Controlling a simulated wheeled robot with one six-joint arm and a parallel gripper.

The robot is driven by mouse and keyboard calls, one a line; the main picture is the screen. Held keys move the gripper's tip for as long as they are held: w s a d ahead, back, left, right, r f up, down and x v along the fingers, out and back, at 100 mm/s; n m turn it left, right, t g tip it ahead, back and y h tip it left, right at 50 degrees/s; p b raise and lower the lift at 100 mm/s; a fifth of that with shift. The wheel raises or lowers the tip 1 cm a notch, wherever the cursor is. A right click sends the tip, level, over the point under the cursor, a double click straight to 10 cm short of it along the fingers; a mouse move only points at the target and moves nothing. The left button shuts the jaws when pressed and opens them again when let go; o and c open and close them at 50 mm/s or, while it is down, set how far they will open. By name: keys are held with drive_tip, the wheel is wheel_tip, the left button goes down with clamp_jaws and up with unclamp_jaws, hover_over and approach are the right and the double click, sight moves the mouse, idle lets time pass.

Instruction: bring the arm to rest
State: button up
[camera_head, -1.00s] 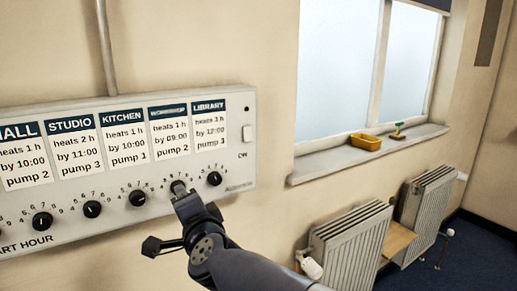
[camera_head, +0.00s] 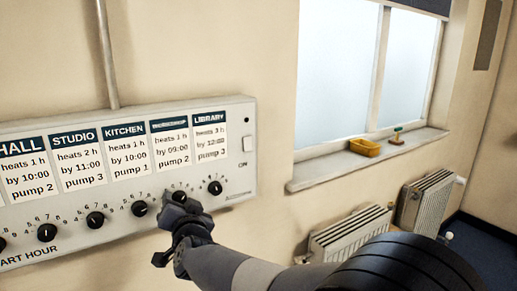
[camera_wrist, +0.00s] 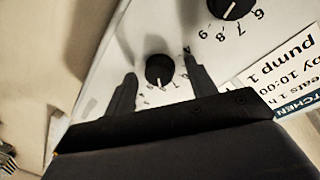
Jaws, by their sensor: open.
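My gripper (camera_head: 172,212) is in front of the lower part of the white control panel (camera_head: 243,165), just below the WORKSHOP knob (camera_head: 179,197). In the wrist view my gripper (camera_wrist: 158,82) is open, with its two dark fingers spread apart. A black knob (camera_wrist: 160,70) shows between and beyond the fingertips, and nothing is held. My arm (camera_head: 220,266) reaches in from the bottom right.
The panel carries several knobs, labels and a switch (camera_head: 247,143). Two radiators (camera_head: 350,230) (camera_head: 428,200) stand below. Open wall lies between panel and sill.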

drive_tip(key=n+p, duration=0.2)
drive_tip(key=n, duration=0.2)
drive_tip(key=shift+r+t+p, duration=0.1)
drive_tip(key=shift+t+p, duration=0.25)
drive_tip(key=shift+t, duration=0.05)
drive_tip(key=b+v, duration=0.2)
drive_tip(key=v, duration=0.5)
drive_tip(key=shift+s, duration=0.2)
drive_tip(key=shift+d, duration=0.25)
